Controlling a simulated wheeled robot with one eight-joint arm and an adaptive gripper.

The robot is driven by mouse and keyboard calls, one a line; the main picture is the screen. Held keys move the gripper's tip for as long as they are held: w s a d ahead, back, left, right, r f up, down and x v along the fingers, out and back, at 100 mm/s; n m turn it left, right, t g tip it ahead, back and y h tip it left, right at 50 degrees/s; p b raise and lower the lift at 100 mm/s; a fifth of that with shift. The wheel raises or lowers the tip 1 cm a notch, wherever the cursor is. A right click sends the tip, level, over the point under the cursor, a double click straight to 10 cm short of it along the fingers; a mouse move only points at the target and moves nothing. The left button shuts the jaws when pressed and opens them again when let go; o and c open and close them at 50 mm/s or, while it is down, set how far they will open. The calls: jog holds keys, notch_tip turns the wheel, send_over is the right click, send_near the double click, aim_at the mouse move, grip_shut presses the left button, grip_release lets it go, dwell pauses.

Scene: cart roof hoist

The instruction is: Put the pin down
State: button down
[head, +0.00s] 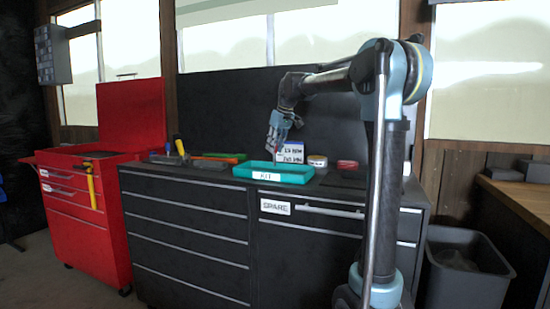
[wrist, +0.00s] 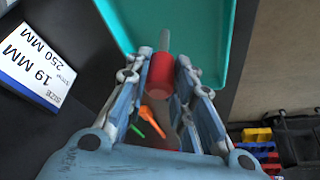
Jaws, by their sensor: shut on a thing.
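The pin (wrist: 161,72) has a red body and a grey shaft. In the wrist view it sits between the fingertips of my gripper (wrist: 163,68), which is shut on it. The shaft points toward the teal tray (wrist: 228,78), and the tray floor lies behind it. In the head view my gripper (head: 276,148) hangs above the teal tray (head: 300,179), labelled KIT, on the black cabinet top. The pin is too small there to make out clearly. I cannot tell whether the pin touches the tray.
A white and blue card (wrist: 38,62) reading 19 MM, 250 MM stands beside the tray. A round tin (head: 317,161) and a red item (head: 347,165) are to its right. A red tool cart (head: 95,215) stands left, a grey bin (head: 465,270) right.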

jog(key=shift+s+f, duration=0.1)
jog(key=shift+f, duration=1.8)
jog(key=c, duration=1.4)
grip_release()
jog(key=v, duration=1.2)
jog(key=shift+s, duration=0.15)
